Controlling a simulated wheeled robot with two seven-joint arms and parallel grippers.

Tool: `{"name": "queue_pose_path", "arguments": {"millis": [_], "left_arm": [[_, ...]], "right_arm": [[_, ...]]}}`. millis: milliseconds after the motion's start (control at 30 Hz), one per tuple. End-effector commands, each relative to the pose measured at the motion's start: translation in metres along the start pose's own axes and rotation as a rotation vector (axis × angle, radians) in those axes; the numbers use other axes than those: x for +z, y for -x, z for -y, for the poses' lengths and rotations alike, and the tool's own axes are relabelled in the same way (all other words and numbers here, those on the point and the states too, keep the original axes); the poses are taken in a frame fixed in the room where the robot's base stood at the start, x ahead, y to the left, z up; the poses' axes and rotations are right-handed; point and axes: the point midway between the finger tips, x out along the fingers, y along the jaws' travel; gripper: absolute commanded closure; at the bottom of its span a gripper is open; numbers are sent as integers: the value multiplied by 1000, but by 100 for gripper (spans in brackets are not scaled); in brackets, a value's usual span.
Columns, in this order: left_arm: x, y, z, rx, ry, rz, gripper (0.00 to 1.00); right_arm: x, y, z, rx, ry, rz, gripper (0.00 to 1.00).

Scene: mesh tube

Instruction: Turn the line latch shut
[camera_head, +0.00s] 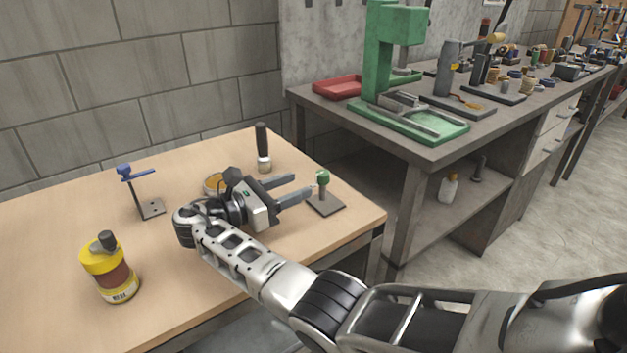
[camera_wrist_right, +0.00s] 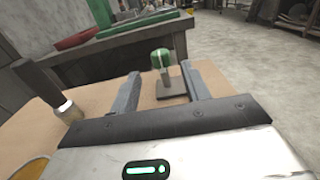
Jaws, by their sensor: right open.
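A small fixture with a green rounded head (camera_head: 323,178) stands upright on a grey base plate near the table's right edge. A second fixture with a blue lever (camera_head: 137,171) stands on its own plate further left. I cannot tell from the pictures which is the line latch. My right gripper (camera_head: 304,184) is open and level, pointing at the green head. In the right wrist view, the green head (camera_wrist_right: 163,59) shows between the fingertips (camera_wrist_right: 162,75), with nothing held. Contact with the fingers is not clear. My left gripper is out of view.
On the wooden table (camera_head: 60,228) are a yellow-capped container (camera_head: 110,268), a dark-handled tool (camera_head: 263,148) behind my gripper, and a round yellow-filled tin (camera_head: 213,183). A grey workbench (camera_head: 440,150) with a green press (camera_head: 385,60) stands behind right.

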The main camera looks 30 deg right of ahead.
Motion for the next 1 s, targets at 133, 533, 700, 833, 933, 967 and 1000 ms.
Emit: {"name": "queue_pose_path", "arguments": {"millis": [133,533,700,833,933,967,1000], "left_arm": [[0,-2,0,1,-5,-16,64],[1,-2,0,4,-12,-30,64],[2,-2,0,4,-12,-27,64],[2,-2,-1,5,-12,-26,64],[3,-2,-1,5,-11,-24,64],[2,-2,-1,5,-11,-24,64],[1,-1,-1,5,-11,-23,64]], "right_arm": [[-2,37,-1,2,0,-1,53],[0,78,0,-1,0,1,53],[0,79,0,-1,0,1,53],[0,79,0,-1,0,0,53],[0,79,0,-1,0,0,53],[1,78,0,-1,0,0,53],[3,78,0,-1,-1,0,53]]}}
